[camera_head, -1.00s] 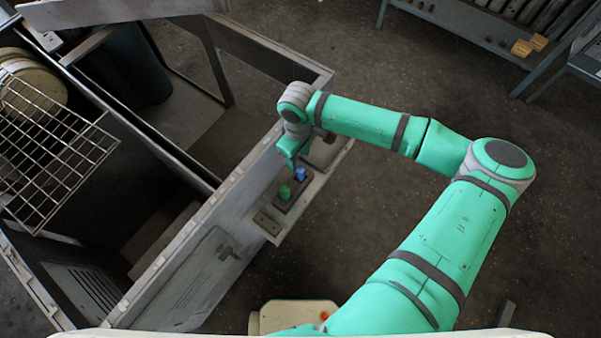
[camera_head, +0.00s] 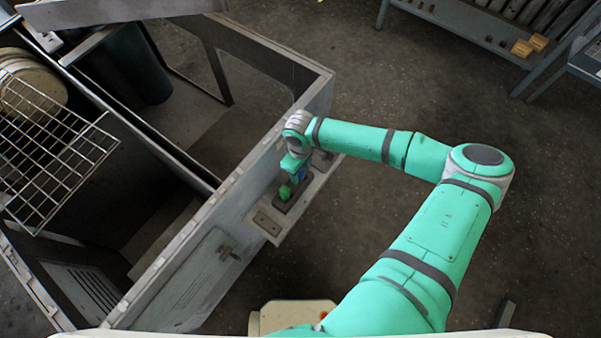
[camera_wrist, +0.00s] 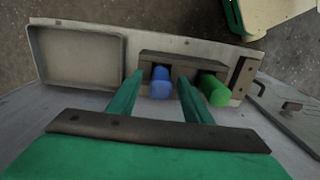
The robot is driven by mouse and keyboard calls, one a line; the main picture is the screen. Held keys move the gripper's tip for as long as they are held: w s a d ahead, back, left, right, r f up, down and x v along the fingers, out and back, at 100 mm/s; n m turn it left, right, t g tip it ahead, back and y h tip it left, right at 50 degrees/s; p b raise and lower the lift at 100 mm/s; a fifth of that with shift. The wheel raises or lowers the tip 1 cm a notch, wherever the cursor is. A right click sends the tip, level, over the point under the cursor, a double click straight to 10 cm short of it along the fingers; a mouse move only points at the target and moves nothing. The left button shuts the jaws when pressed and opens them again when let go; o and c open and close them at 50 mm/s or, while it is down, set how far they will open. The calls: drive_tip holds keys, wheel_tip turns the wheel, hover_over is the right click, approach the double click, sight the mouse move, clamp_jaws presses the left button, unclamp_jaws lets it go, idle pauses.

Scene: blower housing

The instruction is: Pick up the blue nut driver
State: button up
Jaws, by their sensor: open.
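The blue nut driver (camera_wrist: 160,84) stands in a dark holder (camera_wrist: 186,60) on a narrow shelf, its blue handle toward the wrist camera. In the head view only a bit of the blue driver (camera_head: 301,174) shows below my gripper. A green-handled tool (camera_wrist: 214,90) stands in the same holder, just right of the blue one in the wrist view; it also shows in the head view (camera_head: 285,193). My gripper (camera_wrist: 164,88) is open and empty, with one finger on each side of the blue handle. The right finger is between the two handles. I cannot tell whether either finger touches.
The shelf (camera_head: 262,232) hangs on the outside of the grey housing wall (camera_head: 200,262). An empty shallow tray (camera_wrist: 77,55) is at the shelf's left in the wrist view. A wire rack (camera_head: 60,150) lies over the housing.

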drive_tip(key=shift+a, duration=0.1)
clamp_jaws()
drive_tip(key=shift+r, duration=0.1)
wheel_tip(320, 180, up, 10)
drive_tip(key=shift+f, duration=0.1)
idle(0.3)
